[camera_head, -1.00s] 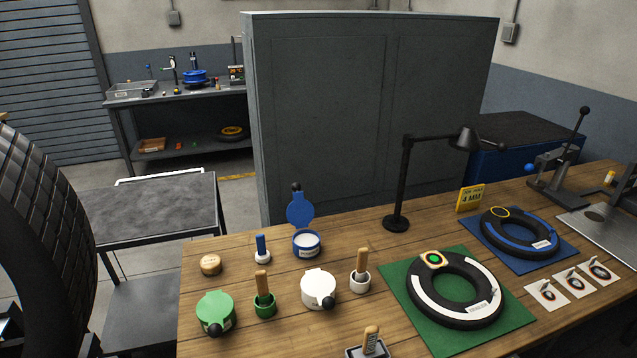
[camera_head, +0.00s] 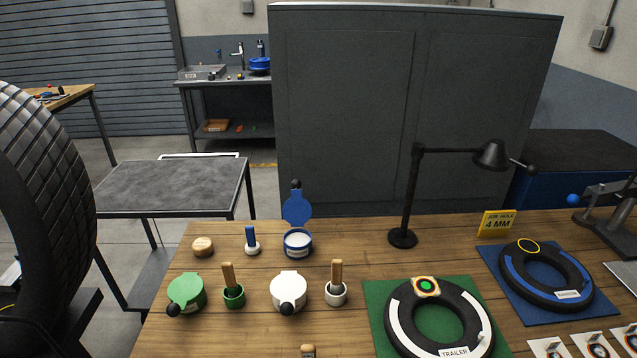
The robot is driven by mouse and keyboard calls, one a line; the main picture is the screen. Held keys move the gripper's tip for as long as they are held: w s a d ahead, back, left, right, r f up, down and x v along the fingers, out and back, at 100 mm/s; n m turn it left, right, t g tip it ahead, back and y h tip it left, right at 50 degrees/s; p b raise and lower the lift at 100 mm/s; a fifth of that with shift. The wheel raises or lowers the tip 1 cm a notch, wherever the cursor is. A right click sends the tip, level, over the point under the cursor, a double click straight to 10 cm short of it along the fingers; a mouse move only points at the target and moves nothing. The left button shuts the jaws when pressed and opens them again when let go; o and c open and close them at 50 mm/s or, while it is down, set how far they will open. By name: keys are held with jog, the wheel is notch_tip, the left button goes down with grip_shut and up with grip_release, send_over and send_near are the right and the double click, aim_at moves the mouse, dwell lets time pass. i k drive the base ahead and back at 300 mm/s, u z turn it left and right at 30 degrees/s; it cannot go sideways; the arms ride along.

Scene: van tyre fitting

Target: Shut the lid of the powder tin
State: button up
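A blue tin (camera_head: 298,243) with white powder inside stands near the back of the wooden bench. Its blue lid (camera_head: 297,208) stands open, upright at the tin's back, with a dark knob at the top. A green tin (camera_head: 187,294) and a white tin (camera_head: 289,291) stand in front with their lids shut, each with a dark knob at its front. My gripper is not in view.
Brush pots (camera_head: 233,292) and a blue-handled brush (camera_head: 251,240) stand close to the tins. A round wooden piece (camera_head: 203,246) lies at the left. A black lamp (camera_head: 403,237) stands to the right. A tyre rests on a green mat (camera_head: 377,310). A large tyre (camera_head: 40,190) looms at the left edge.

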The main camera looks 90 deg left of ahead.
aim_at(297, 210)
jog(key=u, duration=0.1)
jog(key=i, duration=1.3)
jog(key=u, duration=1.2)
jog(key=k, duration=0.25)
jog(key=u, duration=2.7)
